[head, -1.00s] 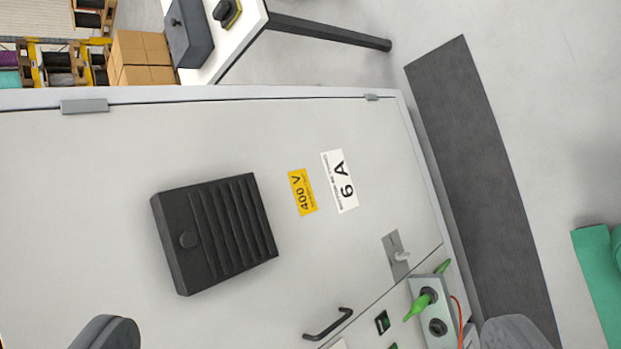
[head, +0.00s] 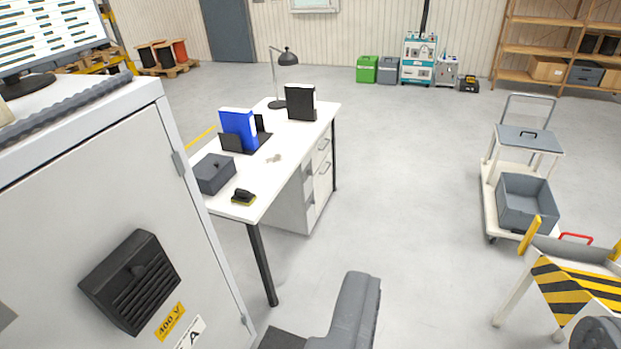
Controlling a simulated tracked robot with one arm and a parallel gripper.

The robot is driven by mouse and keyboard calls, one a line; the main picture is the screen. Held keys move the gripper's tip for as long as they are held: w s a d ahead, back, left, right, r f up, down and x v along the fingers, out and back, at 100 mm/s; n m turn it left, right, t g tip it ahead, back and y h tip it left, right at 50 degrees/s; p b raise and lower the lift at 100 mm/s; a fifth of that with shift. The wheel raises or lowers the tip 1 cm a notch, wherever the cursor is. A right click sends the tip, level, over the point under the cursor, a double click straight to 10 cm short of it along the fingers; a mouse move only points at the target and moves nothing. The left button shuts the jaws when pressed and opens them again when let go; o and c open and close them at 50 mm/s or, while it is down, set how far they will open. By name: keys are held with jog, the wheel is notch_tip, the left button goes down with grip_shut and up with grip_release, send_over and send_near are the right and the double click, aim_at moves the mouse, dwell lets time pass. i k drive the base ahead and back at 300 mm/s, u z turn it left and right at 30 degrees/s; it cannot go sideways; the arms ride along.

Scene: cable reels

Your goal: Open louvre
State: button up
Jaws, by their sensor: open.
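The louvre (head: 135,285) is a black slatted vent block with a small round knob near its upper edge. It sits on the grey cabinet door (head: 60,215) at the lower left and looks shut, its slats lying close together. My gripper (head: 470,335) shows at the bottom edge, with one grey finger at the centre and the tip of the other at the right corner. It is open and empty, wide apart, to the right of the louvre and not touching it.
A white desk (head: 290,150) with a blue binder, lamp and grey box stands beyond the cabinet. A trolley (head: 520,200) and a yellow-black striped stand (head: 575,285) are at the right. Open floor (head: 410,190) lies between.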

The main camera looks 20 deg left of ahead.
aim_at(135, 281)
jog(key=u, duration=0.05)
jog(key=k, duration=1.3)
jog(key=u, duration=0.5)
jog(key=i, duration=1.55)
jog(key=z, duration=0.55)
